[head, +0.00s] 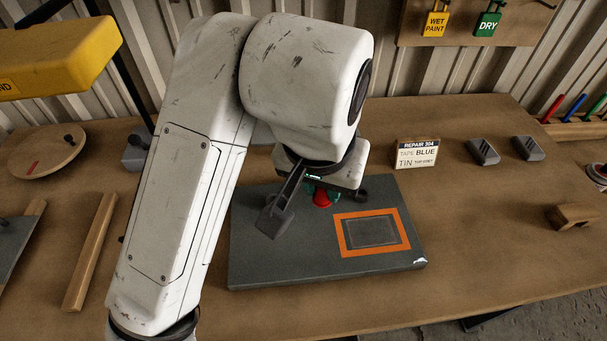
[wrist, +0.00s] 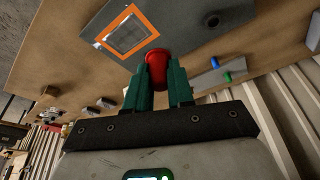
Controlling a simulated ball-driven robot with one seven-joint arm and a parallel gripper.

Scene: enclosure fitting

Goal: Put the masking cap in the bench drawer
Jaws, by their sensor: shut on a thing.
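The masking cap appears to be the red piece (head: 322,198) at my gripper, over the grey panel (head: 290,262) near its back edge. In the wrist view the red cap (wrist: 156,66) sits between the two green fingers of my gripper (wrist: 157,82), which are shut on it. I cannot tell whether the cap touches the panel or is held just above it. My arm hides much of the area behind the gripper. No bench drawer can be made out in either view.
The panel bears an orange masked frame (head: 345,246) around a dark rectangle. A repair card (head: 416,154) and two grey blocks (head: 483,151) stand behind right. A wooden block (head: 572,217) is at far right, a wooden strip (head: 90,252) at left.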

